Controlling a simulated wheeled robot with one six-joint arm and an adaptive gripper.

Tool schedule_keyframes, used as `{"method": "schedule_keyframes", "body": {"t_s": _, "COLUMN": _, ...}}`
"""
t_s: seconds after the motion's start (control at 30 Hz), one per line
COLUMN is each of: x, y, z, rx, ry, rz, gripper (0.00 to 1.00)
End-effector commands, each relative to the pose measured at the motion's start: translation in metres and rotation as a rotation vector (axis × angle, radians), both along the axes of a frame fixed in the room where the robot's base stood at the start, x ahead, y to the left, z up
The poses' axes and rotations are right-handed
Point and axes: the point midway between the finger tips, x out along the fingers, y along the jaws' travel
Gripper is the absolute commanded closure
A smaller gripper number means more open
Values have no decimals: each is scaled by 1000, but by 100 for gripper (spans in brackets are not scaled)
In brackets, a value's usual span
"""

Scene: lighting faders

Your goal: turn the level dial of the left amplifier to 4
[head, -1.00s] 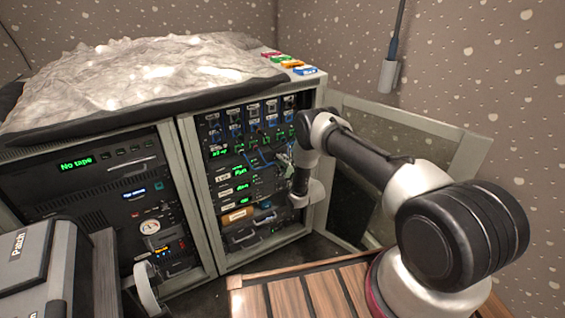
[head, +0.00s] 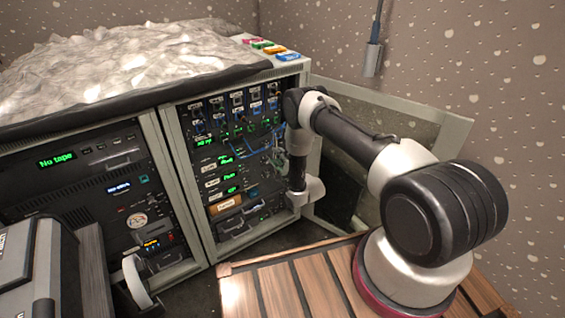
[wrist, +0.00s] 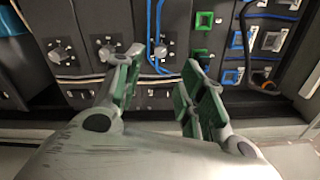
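My gripper (wrist: 162,65) is open and empty. Its fingertips are on either side of the right dial in the picture; no contact shows. A blue cable (wrist: 153,30) runs close beside this dial.
Blue and green sockets (wrist: 204,20) and more cables are right of the dials in the wrist view. An open rack door (head: 392,108) stands right of my arm. A wooden slatted surface (head: 285,290) is in front. A cabinet marked "No tape" (head: 75,190) is at left.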

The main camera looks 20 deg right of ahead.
Motion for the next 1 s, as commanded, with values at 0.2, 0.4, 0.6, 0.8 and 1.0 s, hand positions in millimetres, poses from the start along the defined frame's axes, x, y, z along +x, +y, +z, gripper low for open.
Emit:
{"method": "schedule_keyframes", "body": {"t_s": 0.2, "x": -33, "y": -12, "z": 0, "rx": 1, "ry": 2, "rz": -1, "gripper": 60}}
{"method": "schedule_keyframes", "body": {"t_s": 0.4, "x": -42, "y": -14, "z": 0, "rx": 0, "ry": -1, "rz": -1, "gripper": 60}}
{"method": "schedule_keyframes", "body": {"t_s": 0.6, "x": -42, "y": -14, "z": 0, "rx": 0, "ry": -1, "rz": 0, "gripper": 60}}
{"method": "schedule_keyframes", "body": {"t_s": 0.8, "x": -30, "y": -3, "z": 5, "rx": -121, "ry": -61, "rz": 10, "gripper": 60}}
{"method": "schedule_keyframes", "body": {"t_s": 1.0, "x": -15, "y": 3, "z": 7, "rx": -643, "ry": -233, "rz": 3, "gripper": 60}}
